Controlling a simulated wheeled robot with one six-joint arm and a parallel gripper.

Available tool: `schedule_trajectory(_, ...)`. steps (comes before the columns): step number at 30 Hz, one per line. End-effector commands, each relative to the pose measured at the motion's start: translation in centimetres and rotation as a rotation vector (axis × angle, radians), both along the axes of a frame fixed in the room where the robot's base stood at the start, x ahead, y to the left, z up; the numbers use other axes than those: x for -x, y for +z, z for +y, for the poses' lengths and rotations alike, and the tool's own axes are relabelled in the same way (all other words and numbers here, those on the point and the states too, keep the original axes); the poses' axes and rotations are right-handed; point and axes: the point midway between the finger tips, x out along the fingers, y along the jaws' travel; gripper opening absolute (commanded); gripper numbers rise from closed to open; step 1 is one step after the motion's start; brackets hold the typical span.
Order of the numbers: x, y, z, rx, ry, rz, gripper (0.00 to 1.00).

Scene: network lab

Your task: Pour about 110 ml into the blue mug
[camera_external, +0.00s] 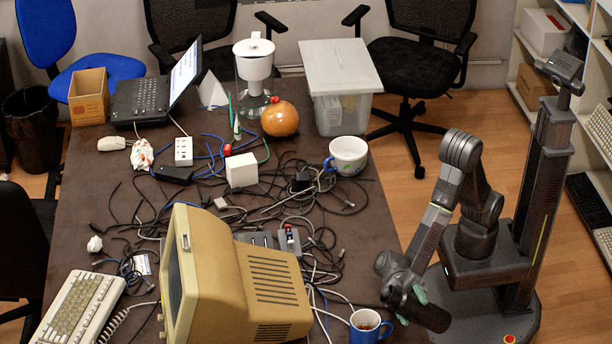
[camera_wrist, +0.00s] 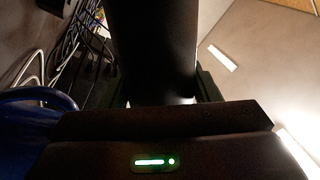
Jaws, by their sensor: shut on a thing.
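The blue mug (camera_external: 357,338) stands upright at the table's near right edge, with brown liquid visible inside. My gripper (camera_external: 412,304) is shut on a dark cylindrical container (camera_external: 431,316), just right of the mug and by the table edge. The container lies steeply tilted in the external view, and its opening cannot be made out. In the wrist view the dark container (camera_wrist: 153,50) fills the upper middle between the fingers. A blue curved rim, apparently the mug (camera_wrist: 38,97), shows at the left. No stream of liquid is visible.
A beige monitor (camera_external: 245,285) stands left of the mug. Tangled cables (camera_external: 300,190) cover the middle of the table. A white mug with a blue handle (camera_external: 349,165) stands farther back, near a clear lidded box (camera_external: 342,75). The right table strip (camera_external: 375,235) is mostly bare.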

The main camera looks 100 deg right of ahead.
Motion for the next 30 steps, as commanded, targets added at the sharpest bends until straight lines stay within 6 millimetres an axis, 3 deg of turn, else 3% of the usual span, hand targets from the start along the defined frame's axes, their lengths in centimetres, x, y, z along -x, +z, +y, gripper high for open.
schedule_trajectory(3,-0.7,-0.5,-0.1,0.012,-0.003,-0.128,0.14)
schedule_trajectory(6,-1.0,0.7,-0.2,0.026,-0.004,-0.256,0.14)
schedule_trajectory(10,-0.4,-0.9,-0.1,0.041,-0.003,-0.391,0.14)
schedule_trajectory(19,0.2,-0.1,0.0,0.08,-0.006,-0.726,0.14)
schedule_trajectory(21,0.2,1.6,0.0,0.082,-0.005,-0.749,0.14)
schedule_trajectory(30,0.1,5.3,0.0,0.094,-0.007,-0.839,0.14)
